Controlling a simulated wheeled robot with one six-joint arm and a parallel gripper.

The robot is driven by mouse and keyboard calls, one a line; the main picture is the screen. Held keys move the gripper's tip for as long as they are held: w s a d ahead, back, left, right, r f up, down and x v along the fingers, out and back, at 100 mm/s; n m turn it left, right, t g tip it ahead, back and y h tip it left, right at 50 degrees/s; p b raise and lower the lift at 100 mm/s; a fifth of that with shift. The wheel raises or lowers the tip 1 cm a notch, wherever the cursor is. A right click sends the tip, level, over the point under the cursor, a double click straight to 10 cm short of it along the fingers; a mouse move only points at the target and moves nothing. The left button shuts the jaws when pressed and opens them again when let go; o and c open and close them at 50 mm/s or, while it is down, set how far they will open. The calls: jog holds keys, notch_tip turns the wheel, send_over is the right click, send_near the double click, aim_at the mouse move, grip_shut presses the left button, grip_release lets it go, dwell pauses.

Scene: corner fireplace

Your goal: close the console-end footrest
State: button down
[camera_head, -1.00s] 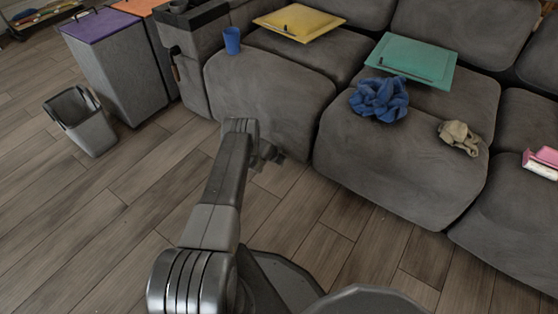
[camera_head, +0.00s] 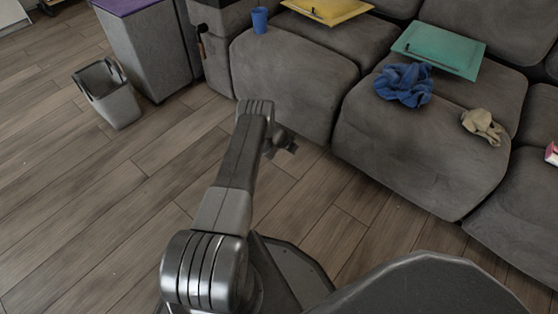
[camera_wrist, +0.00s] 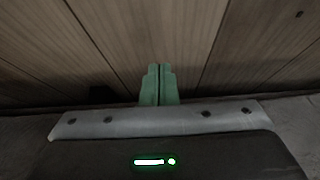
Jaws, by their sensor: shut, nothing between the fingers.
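The console-end footrest is the grey upholstered front section (camera_head: 290,92) of the sofa's left seat, in the head view. How far it stands open is unclear. My gripper (camera_head: 288,147) is low in front of its lower edge, partly hidden behind my arm; contact cannot be made out. In the wrist view my gripper's two green fingers (camera_wrist: 160,82) are together, with nothing between them. They point toward wooden floor planks.
A blue cup (camera_head: 260,20) stands on the left seat. A grey bin (camera_head: 108,95) stands left. Floor (camera_head: 90,205) at left is clear.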

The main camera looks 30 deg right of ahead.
jog(key=shift+s+a+p, duration=0.5)
jog(key=shift+a+p, duration=0.85)
jog(key=shift+p, duration=0.05)
jog(key=shift+s+a+p, duration=0.45)
jog(key=shift+a+p, duration=0.9)
jog(key=shift+p, duration=0.05)
jog(key=shift+s+a+p, duration=0.5)
jog(key=shift+a+p, duration=0.85)
jog(key=shift+p, duration=0.05)
jog(key=shift+d, duration=0.1)
jog(key=b, duration=0.1)
jog(key=d+b, duration=0.1)
jog(key=w+d+b, duration=0.1)
jog(key=shift+d+f, duration=0.2)
jog(key=shift+f, duration=0.05)
jog(key=d+b, duration=0.1)
jog(key=b, duration=0.1)
jog(key=w+d+b, duration=0.1)
jog(key=d+b, duration=0.3)
jog(key=shift+w+r, duration=0.1)
jog(key=shift+w, duration=0.3)
jog(key=shift+w+d+r+b, duration=0.15)
jog(key=shift+w+d+b, duration=0.15)
jog(key=shift+d+b, duration=0.45)
